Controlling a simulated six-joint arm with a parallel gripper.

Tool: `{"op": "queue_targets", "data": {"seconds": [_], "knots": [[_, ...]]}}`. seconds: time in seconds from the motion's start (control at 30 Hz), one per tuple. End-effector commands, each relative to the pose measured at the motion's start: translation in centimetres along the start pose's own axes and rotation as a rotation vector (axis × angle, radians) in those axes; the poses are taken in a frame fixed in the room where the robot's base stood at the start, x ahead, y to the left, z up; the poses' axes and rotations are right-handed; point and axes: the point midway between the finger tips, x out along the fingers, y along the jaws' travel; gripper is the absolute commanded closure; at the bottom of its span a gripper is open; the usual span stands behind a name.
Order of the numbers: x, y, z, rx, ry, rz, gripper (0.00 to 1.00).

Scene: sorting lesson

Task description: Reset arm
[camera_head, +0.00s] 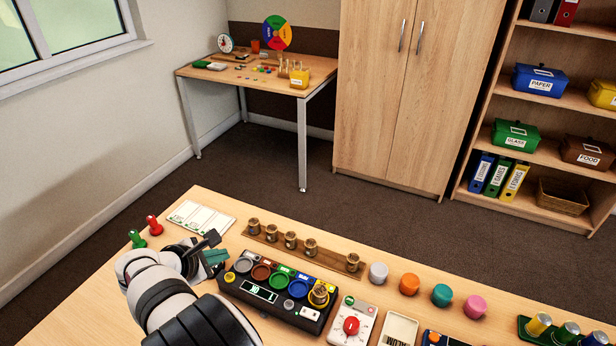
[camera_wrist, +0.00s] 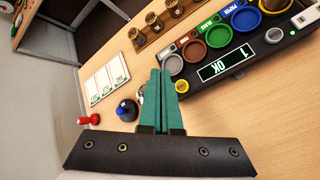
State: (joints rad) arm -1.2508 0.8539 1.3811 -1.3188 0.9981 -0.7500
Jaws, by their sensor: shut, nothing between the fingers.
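My gripper (camera_head: 214,258) is at the left part of the wooden table, beside the left end of a black sorting console. In the wrist view my gripper (camera_wrist: 161,75) has its two green fingers together with nothing between them. The black console (camera_head: 228,287) has a row of coloured round wells and a small display, which shows "OK" and a digit in the wrist view (camera_wrist: 226,63). A small jar (camera_head: 319,294) stands on the yellow well at the console's right end.
A wooden rack (camera_head: 335,264) with several jars lies behind the console. A white card sheet (camera_head: 201,217), a red peg (camera_head: 154,225) and a green peg (camera_head: 137,239) are at the left. A blue-topped knob (camera_wrist: 126,110) is near the fingers. Coloured pucks and a red-dial box (camera_head: 351,326) stand right.

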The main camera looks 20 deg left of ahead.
Motion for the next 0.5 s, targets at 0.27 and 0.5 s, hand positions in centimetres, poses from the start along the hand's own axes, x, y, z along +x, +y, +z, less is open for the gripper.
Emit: {"op": "queue_targets", "data": {"seconds": [0.27,0.5], "knots": [[-2.0,-9.0,19.9,0.734,-0.147,-0.343,1.00],[-13.8,-27.9,30.0,1.844,-0.404,-0.761,1.00]]}}
